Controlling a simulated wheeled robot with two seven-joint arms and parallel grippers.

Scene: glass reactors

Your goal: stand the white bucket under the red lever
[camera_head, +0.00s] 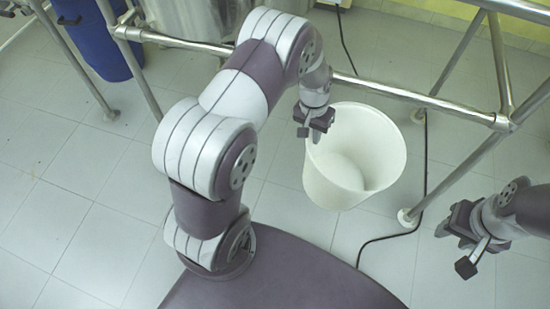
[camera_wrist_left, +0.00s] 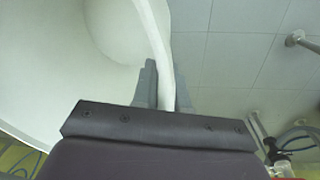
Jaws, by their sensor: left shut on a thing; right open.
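The white bucket (camera_head: 360,150) is in the middle right of the head view, upright and open at the top. It is in front of the lower metal rail. My left gripper (camera_head: 309,130) is shut on the left side of its rim. In the left wrist view, the bucket wall (camera_wrist_left: 40,70) fills the left side and its rim runs between the fingers of my left gripper (camera_wrist_left: 160,90). My right gripper (camera_head: 462,242) is open and empty at the lower right, apart from the bucket. The red lever does not show in either view.
A steel frame with a horizontal rail (camera_head: 400,93) runs behind the bucket. A metal vessel (camera_head: 200,18) and a blue drum (camera_head: 95,38) stand at the back. A black cable (camera_head: 424,170) lies on the tiles right of the bucket. The floor at left is clear.

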